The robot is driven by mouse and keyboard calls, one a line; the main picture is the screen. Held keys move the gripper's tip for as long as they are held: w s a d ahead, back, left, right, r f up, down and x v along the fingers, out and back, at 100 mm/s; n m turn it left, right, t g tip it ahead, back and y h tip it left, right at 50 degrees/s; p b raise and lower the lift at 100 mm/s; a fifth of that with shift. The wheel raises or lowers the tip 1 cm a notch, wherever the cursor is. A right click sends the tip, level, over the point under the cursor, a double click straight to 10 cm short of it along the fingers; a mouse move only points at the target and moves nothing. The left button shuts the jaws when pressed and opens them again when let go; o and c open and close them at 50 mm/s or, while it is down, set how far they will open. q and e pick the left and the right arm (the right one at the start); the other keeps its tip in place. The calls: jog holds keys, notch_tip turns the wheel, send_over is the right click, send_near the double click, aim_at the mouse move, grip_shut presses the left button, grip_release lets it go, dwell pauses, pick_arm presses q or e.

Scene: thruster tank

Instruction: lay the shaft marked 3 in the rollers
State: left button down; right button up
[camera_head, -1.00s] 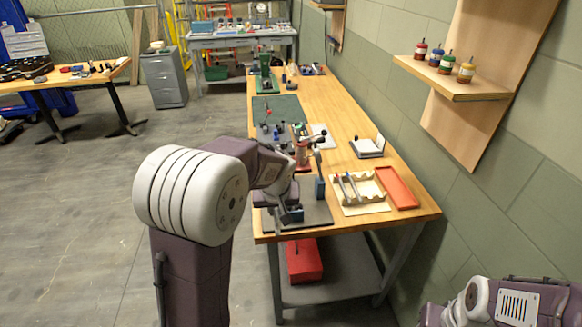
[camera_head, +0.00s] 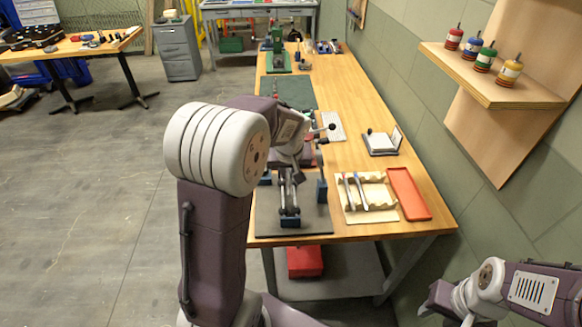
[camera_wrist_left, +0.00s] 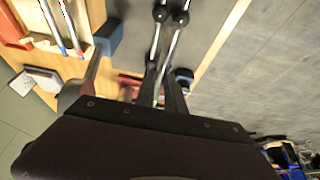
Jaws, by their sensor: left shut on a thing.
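My left gripper (camera_head: 289,180) is over the near end of the long bench. In the left wrist view its fingers (camera_wrist_left: 163,78) are shut around a thin silver shaft (camera_wrist_left: 157,88). I cannot read any number on it. A cream notched rack (camera_head: 380,192) to the right holds two shafts (camera_head: 355,190). My right gripper (camera_head: 436,300) is low at the right, its jaws unclear.
A red-orange tray (camera_head: 409,195) lies right of the rack. A small grey device (camera_head: 381,143) and several tools stand further back. Several coloured pots (camera_head: 484,59) are on a wall shelf. A red box (camera_head: 305,262) is below.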

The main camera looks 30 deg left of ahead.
aim_at(289, 182)
pick_arm(q)
jog(key=shift+s+f, duration=0.1)
jog(key=shift+f, duration=0.15)
jog(key=shift+d+b+x, duration=0.25)
jog(key=shift+b+x, duration=0.8)
jog(key=shift+x, duration=0.2)
jog(key=shift+s+f+b, duration=0.15)
jog(key=shift+f+b, duration=2.3)
jog(key=shift+f, duration=0.35)
jog(key=c, duration=1.3)
grip_release()
jog(key=shift+c, duration=0.2)
jog(key=shift+r, duration=0.1)
jog(key=p+v, duration=0.1)
jog(key=v, duration=0.8)
